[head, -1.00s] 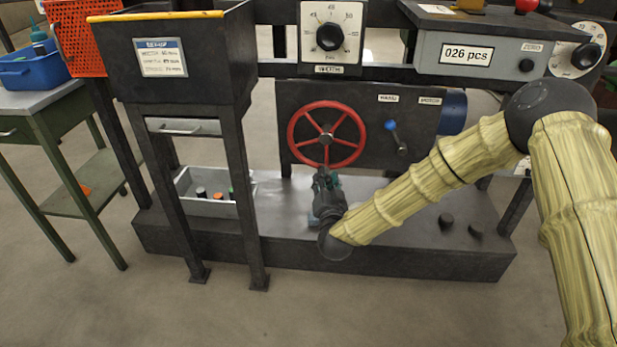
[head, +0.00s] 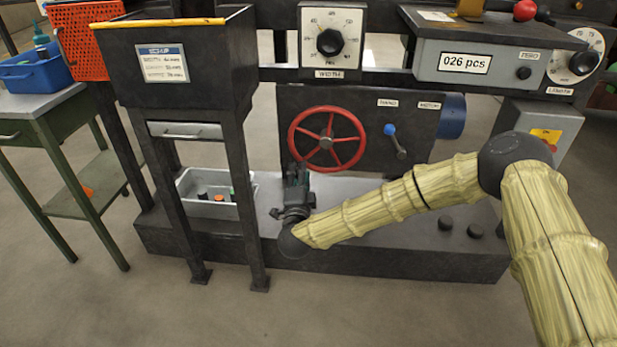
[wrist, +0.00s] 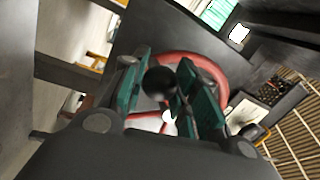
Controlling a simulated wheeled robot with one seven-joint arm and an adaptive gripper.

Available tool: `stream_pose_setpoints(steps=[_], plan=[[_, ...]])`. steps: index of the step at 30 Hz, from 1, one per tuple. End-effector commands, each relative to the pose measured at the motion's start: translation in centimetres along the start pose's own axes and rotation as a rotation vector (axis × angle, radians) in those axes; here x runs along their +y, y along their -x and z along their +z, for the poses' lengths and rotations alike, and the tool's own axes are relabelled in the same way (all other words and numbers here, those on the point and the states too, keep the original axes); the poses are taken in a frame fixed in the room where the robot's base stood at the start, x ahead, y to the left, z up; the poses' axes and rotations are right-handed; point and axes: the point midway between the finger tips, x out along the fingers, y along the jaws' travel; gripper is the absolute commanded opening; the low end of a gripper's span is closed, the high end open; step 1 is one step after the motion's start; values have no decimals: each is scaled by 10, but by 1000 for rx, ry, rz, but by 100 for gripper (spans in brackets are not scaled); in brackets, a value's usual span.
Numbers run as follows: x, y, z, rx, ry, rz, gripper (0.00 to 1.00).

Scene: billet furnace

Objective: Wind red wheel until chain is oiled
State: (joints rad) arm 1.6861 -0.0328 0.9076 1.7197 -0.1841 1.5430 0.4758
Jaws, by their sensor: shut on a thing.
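The red wheel (head: 361,139) is upright on the dark front panel in the middle of the head view, and its rim also shows in the wrist view (wrist: 213,70). My gripper (head: 297,168) is at the lower left of the rim. In the wrist view my gripper's green-padded fingers (wrist: 157,88) are closed around a black round knob (wrist: 160,83) at the wheel. The fingers hide the knob in the head view. I cannot make out a chain in either view.
A blue-tipped lever (head: 393,138) is to the right of the wheel. Dark hopper legs (head: 247,200) stand to the left, with a grey bin (head: 218,208) behind. Low black knobs (head: 446,223) sit on the machine base (head: 390,262). The floor in front is bare.

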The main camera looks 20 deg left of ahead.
Motion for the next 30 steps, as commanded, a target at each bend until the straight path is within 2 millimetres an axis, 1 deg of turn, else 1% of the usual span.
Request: stream_pose_setpoints(steps=[1,7,22,23,24,26,27,30], plan=[[-5,-1,2,2,-20,-5,0],[-10,-2,5,11,-74,-9,0],[-12,-2,5,15,-92,-10,0],[-12,-2,5,15,-92,-10,31],[-12,-2,4,15,-92,-10,38],[-11,-2,4,15,-92,-9,49],[-11,-2,4,16,-92,-9,52],[-10,-2,4,16,-91,-8,52]])
